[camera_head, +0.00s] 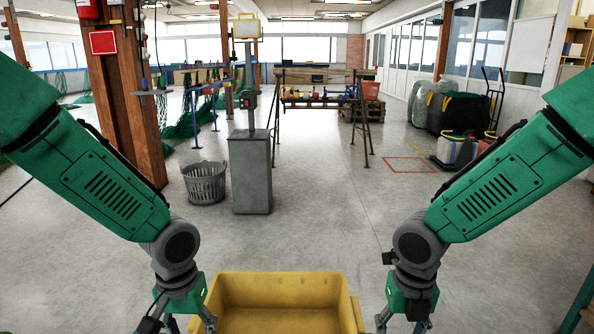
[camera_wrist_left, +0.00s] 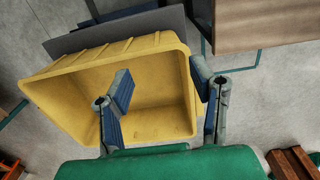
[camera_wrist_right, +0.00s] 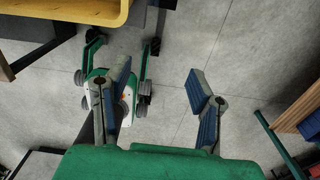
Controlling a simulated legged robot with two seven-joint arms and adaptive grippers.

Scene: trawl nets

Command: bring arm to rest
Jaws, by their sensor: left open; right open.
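My left gripper (camera_head: 180,325) is at the bottom of the head view, just left of the yellow crate (camera_head: 228,284). In the left wrist view its two fingers (camera_wrist_left: 160,75) are spread apart with nothing between them. The crate (camera_wrist_left: 40,92) shows behind these fingers and looks empty. My right gripper (camera_head: 402,326) is right of the crate, apart from it in the head view. In the right wrist view its fingers (camera_wrist_right: 158,72) are spread and empty above grey floor. Both arms reach down from the upper sides of the head view.
A grey pedestal (camera_head: 250,175) and a grey slatted basket (camera_head: 205,183) stand beyond the crate. A wooden post (camera_head: 127,100) is at left. A trestle frame (camera_head: 320,76) stands farther back. Open floor (camera_head: 330,215) lies between crate and pedestal.

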